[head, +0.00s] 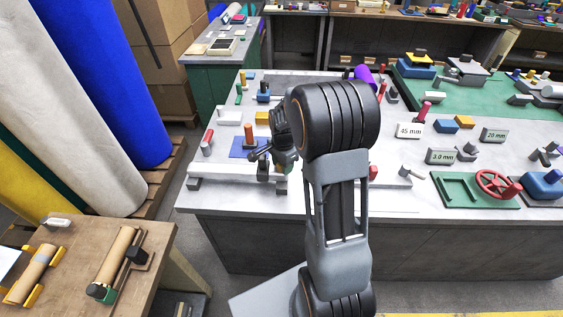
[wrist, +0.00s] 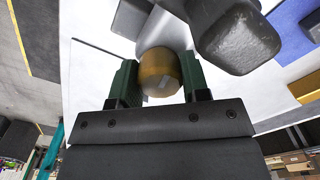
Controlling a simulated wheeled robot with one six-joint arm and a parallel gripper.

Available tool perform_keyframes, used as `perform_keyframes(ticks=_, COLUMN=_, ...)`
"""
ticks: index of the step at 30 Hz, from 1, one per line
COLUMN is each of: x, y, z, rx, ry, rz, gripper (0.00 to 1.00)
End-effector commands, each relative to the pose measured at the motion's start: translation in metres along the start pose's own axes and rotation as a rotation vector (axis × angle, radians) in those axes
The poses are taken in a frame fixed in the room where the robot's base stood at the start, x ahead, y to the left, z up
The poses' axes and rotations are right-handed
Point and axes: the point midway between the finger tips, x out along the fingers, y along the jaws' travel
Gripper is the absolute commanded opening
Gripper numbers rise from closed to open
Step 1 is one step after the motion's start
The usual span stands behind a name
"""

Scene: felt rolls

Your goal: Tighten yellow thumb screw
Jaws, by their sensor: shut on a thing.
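In the wrist view a short, round-ended yellow-brown knob, the yellow thumb screw (wrist: 158,68), sits between the green fingers of my gripper (wrist: 160,78). The fingers are shut on it, one on each side. A dark grey, rounded part (wrist: 238,38) stands just beside the knob at upper right. In the head view my arm stands in front of the bench, and its end is over the bench's front left part. I cannot make out the yellow thumb screw there.
A long white bar (head: 222,170) lies along the bench's front edge. A red handwheel (head: 497,185) is at right. A wooden table (head: 75,245) holds small rolls at lower left.

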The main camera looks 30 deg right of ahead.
Motion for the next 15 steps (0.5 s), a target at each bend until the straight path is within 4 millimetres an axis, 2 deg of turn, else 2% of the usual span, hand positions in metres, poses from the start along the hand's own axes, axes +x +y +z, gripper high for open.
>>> perform_keyframes(ticks=1, x=0.0047, y=0.0034, z=0.0016, rx=0.057, ry=-0.006, rz=0.013, gripper=0.09)
perform_keyframes(ticks=9, x=0.0057, y=0.0041, z=0.0019, rx=0.451, ry=-0.004, rz=0.016, gripper=0.09)
perform_keyframes(ticks=15, x=0.0060, y=0.0043, z=0.0020, rx=0.584, ry=-0.003, rz=0.017, gripper=0.09)
